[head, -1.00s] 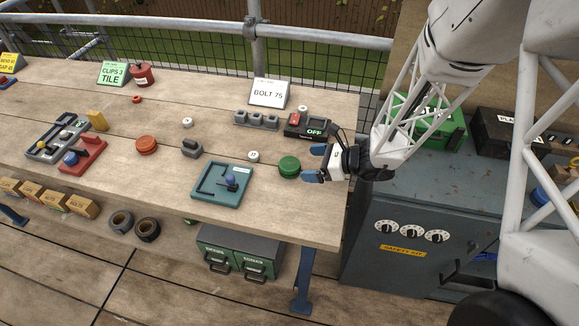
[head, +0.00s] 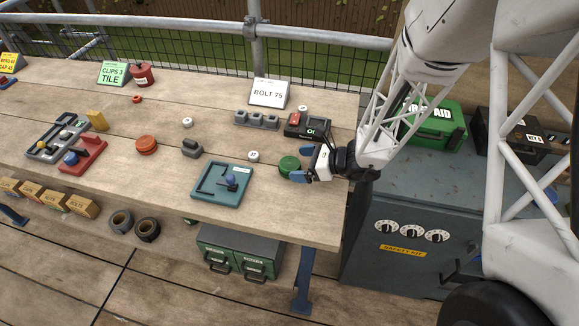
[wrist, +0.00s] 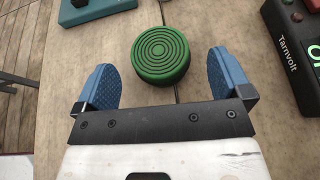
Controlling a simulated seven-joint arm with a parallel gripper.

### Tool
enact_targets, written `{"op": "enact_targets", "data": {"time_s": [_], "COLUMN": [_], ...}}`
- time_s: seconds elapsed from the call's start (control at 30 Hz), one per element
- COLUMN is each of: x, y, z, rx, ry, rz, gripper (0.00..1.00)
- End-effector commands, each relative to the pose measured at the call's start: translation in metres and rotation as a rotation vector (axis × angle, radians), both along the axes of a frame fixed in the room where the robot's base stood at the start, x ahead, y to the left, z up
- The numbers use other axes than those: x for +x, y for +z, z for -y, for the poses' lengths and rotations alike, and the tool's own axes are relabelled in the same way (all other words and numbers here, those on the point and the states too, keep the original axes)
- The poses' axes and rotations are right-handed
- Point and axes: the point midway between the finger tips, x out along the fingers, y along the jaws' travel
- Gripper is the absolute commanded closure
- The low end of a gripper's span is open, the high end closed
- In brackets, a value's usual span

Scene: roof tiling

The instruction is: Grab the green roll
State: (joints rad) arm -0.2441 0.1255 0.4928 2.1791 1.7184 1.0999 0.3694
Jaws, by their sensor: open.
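The green roll (head: 289,167) lies on the wooden bench near its right end. It is a short round disc with ringed grooves on top, as the wrist view shows (wrist: 160,54). My gripper (head: 301,164) is at the roll's right side in the head view, with its blue fingers pointing toward it. In the wrist view my gripper (wrist: 165,82) is open, one finger to each side, and the roll sits centred just ahead, mostly beyond the fingertips. Nothing is held between the fingers.
A teal tray (head: 218,196) lies left of the roll. A black box with a red button (head: 306,126) stands behind it, and a small white roll (head: 253,156) is close by. The bench's right edge is near, with a grey cabinet (head: 400,245) beyond.

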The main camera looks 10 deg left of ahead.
Motion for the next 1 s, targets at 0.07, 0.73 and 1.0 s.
{"op": "enact_targets", "data": {"time_s": [0.07,0.73,1.0], "x": [0.000,0.001,0.001], "y": [-0.003,-0.015,-0.015], "z": [-0.008,-0.038,-0.038], "rx": [-0.001,0.000,0.000], "ry": [0.003,0.001,0.001], "rz": [0.000,0.000,0.000], "gripper": [0.04,0.04,0.04]}}
